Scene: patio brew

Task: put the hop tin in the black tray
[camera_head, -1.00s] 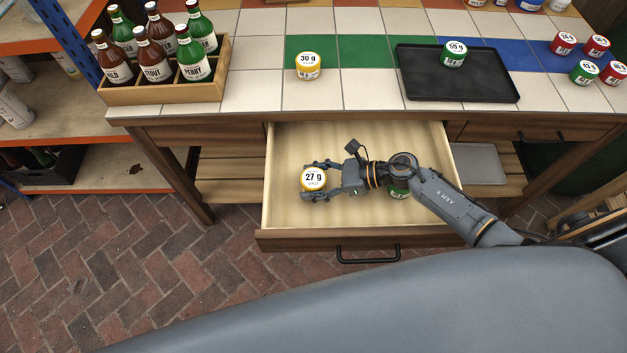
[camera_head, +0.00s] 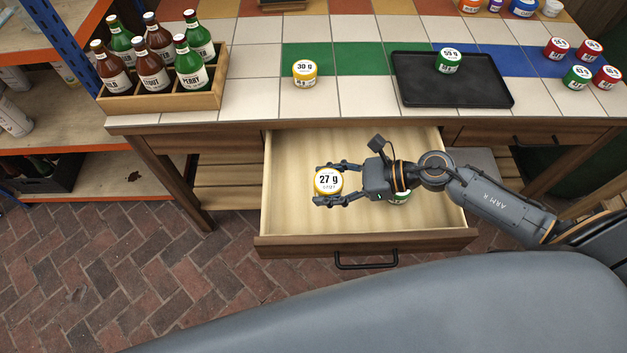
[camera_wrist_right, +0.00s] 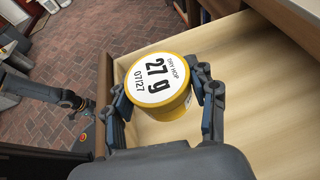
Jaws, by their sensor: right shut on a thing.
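The hop tin (camera_head: 328,181) is yellow with a white lid reading "27 g". In the right wrist view the same tin (camera_wrist_right: 160,82) shows "DRY HOP" on its lid. My right gripper (camera_head: 332,182) is shut on it, one finger on each side, and holds it over the open drawer (camera_head: 285,215). The black tray (camera_head: 455,93) lies on the tiled table top at the right, with a green tin (camera_head: 448,61) marked "59 g" on its far part. My left gripper is not in the head view; a dark arm part shows at the left of the right wrist view.
A yellow tin (camera_head: 305,73) marked "30 g" stands on the tiles left of the tray. A green tin (camera_head: 400,196) sits in the drawer, partly hidden under my right arm. Several red and green tins (camera_head: 576,77) stand at the right. A bottle crate (camera_head: 190,102) stands at the left.

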